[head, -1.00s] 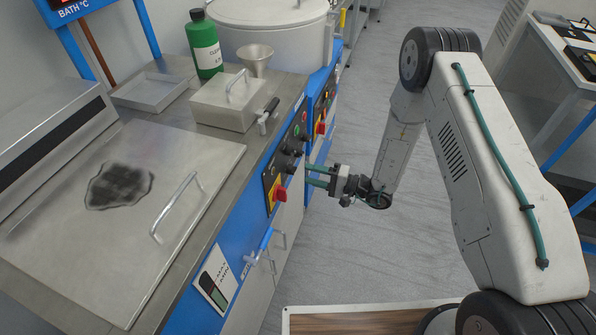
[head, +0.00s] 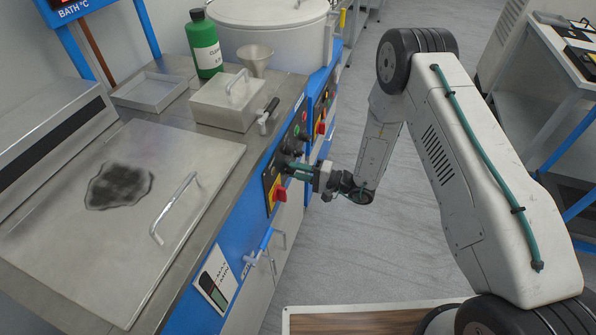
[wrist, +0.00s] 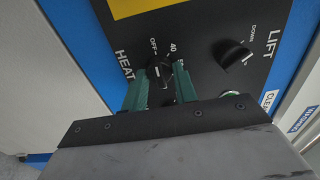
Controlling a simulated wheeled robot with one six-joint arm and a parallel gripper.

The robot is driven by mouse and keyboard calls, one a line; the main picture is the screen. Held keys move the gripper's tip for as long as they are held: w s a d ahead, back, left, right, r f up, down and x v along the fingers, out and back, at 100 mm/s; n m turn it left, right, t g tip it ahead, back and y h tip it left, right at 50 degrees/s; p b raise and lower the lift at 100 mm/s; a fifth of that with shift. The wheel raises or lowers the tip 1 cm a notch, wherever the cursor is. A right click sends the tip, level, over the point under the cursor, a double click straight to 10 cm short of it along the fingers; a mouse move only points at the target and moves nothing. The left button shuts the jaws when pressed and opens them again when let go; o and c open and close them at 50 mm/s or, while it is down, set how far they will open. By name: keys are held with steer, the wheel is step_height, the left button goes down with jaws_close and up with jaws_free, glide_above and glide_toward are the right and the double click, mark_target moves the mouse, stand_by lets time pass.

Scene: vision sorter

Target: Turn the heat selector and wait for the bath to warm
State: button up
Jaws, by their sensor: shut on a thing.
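The heat selector (wrist: 159,72) is a black knob with a white pointer line, beside the word HEAT and the marks OFF and 40 in the wrist view. Its pointer line is toward OFF. My gripper (wrist: 160,92) has its green fingers on either side of the knob and is shut on it. In the head view my gripper (head: 292,170) reaches the control panel on the blue front of the bath bench, hiding the knob. The bath (head: 205,165) has its metal lid down. The bath display (head: 68,8) is cut off at the top edge, its reading not legible.
A lift knob (wrist: 235,56) sits beside the heat selector on the same panel. A red and yellow switch (head: 279,193) is just below my gripper. A blue-handled valve (head: 267,240) sticks out lower down.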

steer(key=shift+m, duration=0.3)
steer(key=m, duration=2.6)
steer(key=shift+s+a+f, duration=0.1)
steer(key=shift+s+f, duration=0.05)
steer(key=shift+s, duration=0.15)
stand_by(0.3)
steer(key=o, duration=0.9)
steer(key=shift+o, duration=0.2)
steer(key=v, duration=0.7)
steer(key=shift+d, duration=0.4)
